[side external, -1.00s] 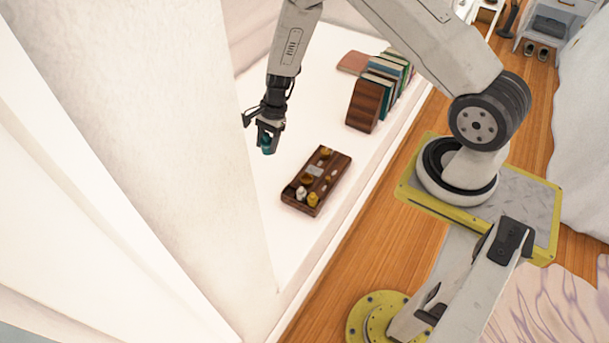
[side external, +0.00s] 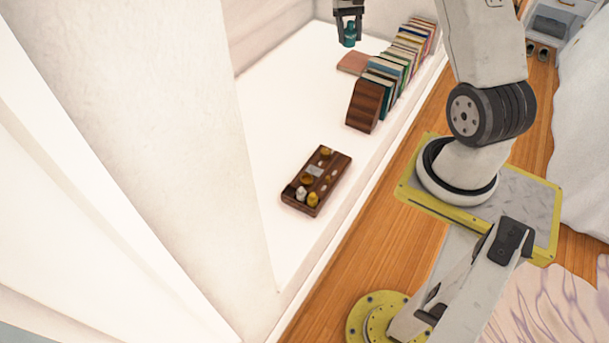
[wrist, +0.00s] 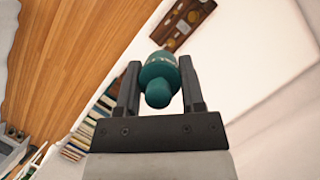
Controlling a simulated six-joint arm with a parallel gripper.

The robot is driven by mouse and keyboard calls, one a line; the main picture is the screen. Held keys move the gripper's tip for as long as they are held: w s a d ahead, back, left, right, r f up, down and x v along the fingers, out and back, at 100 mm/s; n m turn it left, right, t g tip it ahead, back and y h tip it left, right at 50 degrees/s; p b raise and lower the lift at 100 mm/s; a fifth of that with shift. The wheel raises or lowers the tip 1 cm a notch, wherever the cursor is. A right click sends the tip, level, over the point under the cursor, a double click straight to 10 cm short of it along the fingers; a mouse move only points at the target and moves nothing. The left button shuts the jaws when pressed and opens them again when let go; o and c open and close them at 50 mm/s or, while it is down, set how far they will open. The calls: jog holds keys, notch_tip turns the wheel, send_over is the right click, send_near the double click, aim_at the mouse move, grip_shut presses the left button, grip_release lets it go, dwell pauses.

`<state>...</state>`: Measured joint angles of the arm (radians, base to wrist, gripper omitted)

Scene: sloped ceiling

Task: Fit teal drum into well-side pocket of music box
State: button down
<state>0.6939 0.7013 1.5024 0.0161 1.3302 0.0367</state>
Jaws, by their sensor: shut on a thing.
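My gripper (side external: 348,28) is at the top of the side external view, shut on the teal drum (side external: 349,40). The drum hangs below the fingertips, above the far part of the white surface. In the wrist view the drum (wrist: 158,78) sits between the two fingers of my gripper (wrist: 160,85), its rounded knob toward the camera. The music box (side external: 332,187) is a dark brown wooden tray lower in the side external view, holding amber and white pieces, well apart from my gripper. It also shows at the top of the wrist view (wrist: 178,42), partly hidden by the drum.
A row of books (side external: 396,68) with a brown wooden end block (side external: 365,105) stands along the right edge of the white surface (side external: 285,110). A flat reddish-brown item (side external: 353,62) lies beside it. Sloped white walls close in on the left. The surface's middle is clear.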

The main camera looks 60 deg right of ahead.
aim_at(292, 194)
jog(key=s+d+r, duration=0.4)
jog(key=d+r, duration=0.2)
jog(key=w+a+f+m+t, duration=0.1)
jog(key=w+a+f+m, duration=0.3)
jog(key=a+f, duration=0.45)
jog(key=w+a+f+m+t+y, duration=0.15)
jog(key=w+a+f+m, duration=0.35)
jog(key=f, duration=0.6)
jog(key=w+a+f+m+t, duration=0.2)
jog(key=a+f, duration=0.6)
jog(key=f, duration=0.2)
jog(key=s+a+f+m+t, duration=0.1)
jog(key=s+a+f+m, duration=0.1)
jog(key=s+f, duration=0.4)
jog(key=s+a+f+m+t+h, duration=0.1)
jog(key=s+a+f+m, duration=0.2)
jog(key=s+f+m, duration=0.2)
jog(key=shift+s+f, duration=1)
jog(key=shift+f, duration=0.45)
jog(key=shift+w, duration=0.15)
